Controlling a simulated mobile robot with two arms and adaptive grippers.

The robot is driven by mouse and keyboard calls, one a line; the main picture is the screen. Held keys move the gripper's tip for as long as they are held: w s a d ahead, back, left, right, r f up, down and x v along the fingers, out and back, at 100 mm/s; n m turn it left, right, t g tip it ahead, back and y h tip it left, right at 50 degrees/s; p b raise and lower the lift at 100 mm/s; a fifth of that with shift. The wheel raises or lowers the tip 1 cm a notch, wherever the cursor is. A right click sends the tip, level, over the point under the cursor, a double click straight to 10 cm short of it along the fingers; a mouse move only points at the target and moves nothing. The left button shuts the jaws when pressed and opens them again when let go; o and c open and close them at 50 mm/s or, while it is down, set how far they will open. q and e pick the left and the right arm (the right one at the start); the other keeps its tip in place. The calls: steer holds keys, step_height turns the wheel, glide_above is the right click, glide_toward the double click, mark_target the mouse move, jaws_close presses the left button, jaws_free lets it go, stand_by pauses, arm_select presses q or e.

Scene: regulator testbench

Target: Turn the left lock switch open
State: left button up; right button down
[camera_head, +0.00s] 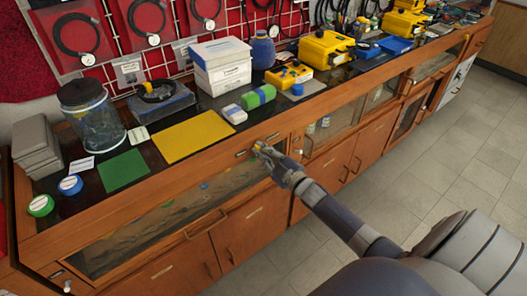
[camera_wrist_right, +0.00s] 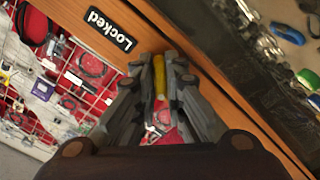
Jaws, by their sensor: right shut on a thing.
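My right gripper (camera_head: 262,150) is at the wooden front rail of the bench, at the upper right corner of the left glass drawer. In the right wrist view my right gripper (camera_wrist_right: 160,75) has its fingers closed on a narrow yellow piece, the lock switch (camera_wrist_right: 160,84). A black "Locked" label (camera_wrist_right: 110,30) is on the wood beside the fingers. The fingers hide most of the switch, so its exact angle is unclear. My left gripper is not in view.
Above the rail, the bench top holds a yellow mat (camera_head: 193,136), a green mat (camera_head: 122,171), a glass jar (camera_head: 92,115) and white boxes (camera_head: 221,65). A drawer handle (camera_head: 206,224) sticks out below left. The floor (camera_head: 425,150) at right is clear.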

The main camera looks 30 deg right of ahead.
stand_by(0.4)
steer(key=c, duration=1.7)
jaws_free()
steer(key=shift+o, duration=0.2)
steer(key=shift+s, duration=0.15)
steer(key=s, duration=1.1)
steer(key=shift+s+d, duration=0.35)
steer(key=shift+d, duration=0.1)
steer(key=shift+f, duration=0.1)
